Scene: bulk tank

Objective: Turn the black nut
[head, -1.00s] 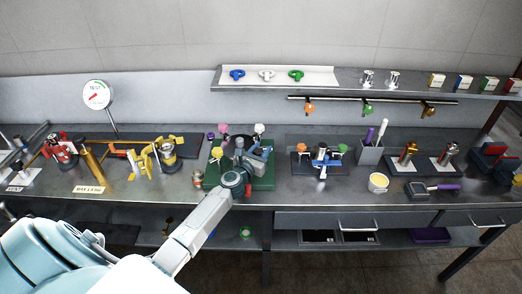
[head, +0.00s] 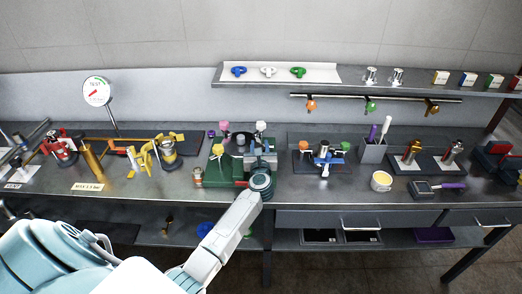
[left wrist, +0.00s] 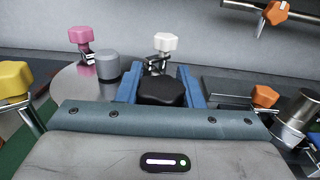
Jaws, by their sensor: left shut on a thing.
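The black nut (left wrist: 160,91) sits between the two blue fingers of my left gripper (left wrist: 160,80) in the left wrist view, and the fingers are shut on it. In the head view my left gripper (head: 262,160) reaches over the right part of the green-based fixture (head: 213,178), and the nut there is hidden or too small to tell. Pink (left wrist: 80,35), white (left wrist: 165,42) and yellow (left wrist: 14,76) knobs stand around it on the fixture. My right gripper is not in view.
A plate with orange and green knobs (head: 322,162) stands to the right. A grey pen holder (head: 371,152) and a yellow-topped tub (head: 381,182) are farther right. A rail with hanging knobs (head: 370,97) runs above the bench. A gauge (head: 97,92) stands at the left.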

